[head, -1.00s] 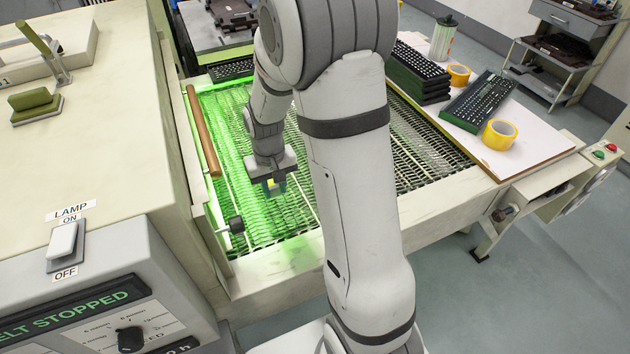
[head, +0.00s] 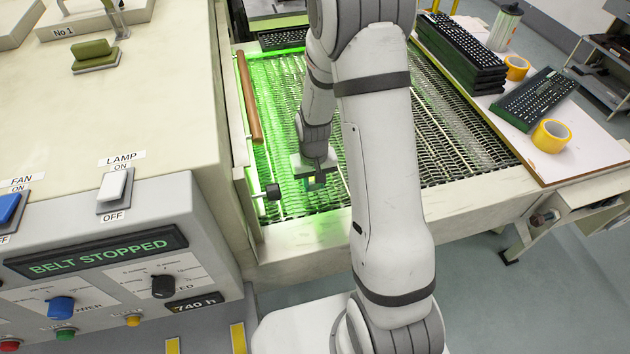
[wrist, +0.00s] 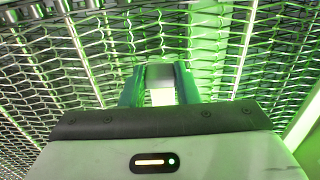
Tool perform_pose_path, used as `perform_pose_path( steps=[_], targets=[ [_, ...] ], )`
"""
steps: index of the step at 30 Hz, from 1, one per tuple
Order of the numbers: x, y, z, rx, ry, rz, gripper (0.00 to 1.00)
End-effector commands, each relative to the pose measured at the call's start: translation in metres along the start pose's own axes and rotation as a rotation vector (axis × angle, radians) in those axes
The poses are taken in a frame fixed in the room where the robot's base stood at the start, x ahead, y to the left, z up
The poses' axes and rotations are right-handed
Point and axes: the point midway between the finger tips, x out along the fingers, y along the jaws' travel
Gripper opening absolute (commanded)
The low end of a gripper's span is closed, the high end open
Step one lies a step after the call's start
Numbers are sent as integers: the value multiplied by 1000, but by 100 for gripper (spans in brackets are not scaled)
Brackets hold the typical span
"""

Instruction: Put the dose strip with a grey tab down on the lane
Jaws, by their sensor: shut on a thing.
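My gripper (head: 316,182) is over the front part of the wire mesh belt, in green light. In the wrist view my gripper (wrist: 160,92) is shut on the dose strip (wrist: 162,97), whose grey tab (wrist: 160,73) shows between the fingers. The strip looks pale and bright below the tab; its far end is hidden. The green-lit lane (head: 285,120) runs along the left side of the belt, with pale lines along it. I cannot tell whether the strip touches the mesh.
A control panel (head: 95,255) on the left reads BELT STOPPED. A black knob (head: 272,190) and a wooden bar (head: 249,98) line the belt's left side. Keyboards (head: 540,98) and yellow tape rolls (head: 551,136) lie on the right-hand board. The mesh right of my arm is clear.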

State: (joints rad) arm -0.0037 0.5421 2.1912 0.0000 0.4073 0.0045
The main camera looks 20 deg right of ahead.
Motion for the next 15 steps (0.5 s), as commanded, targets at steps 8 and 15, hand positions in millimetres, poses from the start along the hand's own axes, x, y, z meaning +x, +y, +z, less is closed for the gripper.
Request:
perform_pose_path(
  steps=[8,15],
  targets=[
    [2,0,0,-1,0,0,45],
    [2,-1,0,-1,0,0,50]
  ],
)
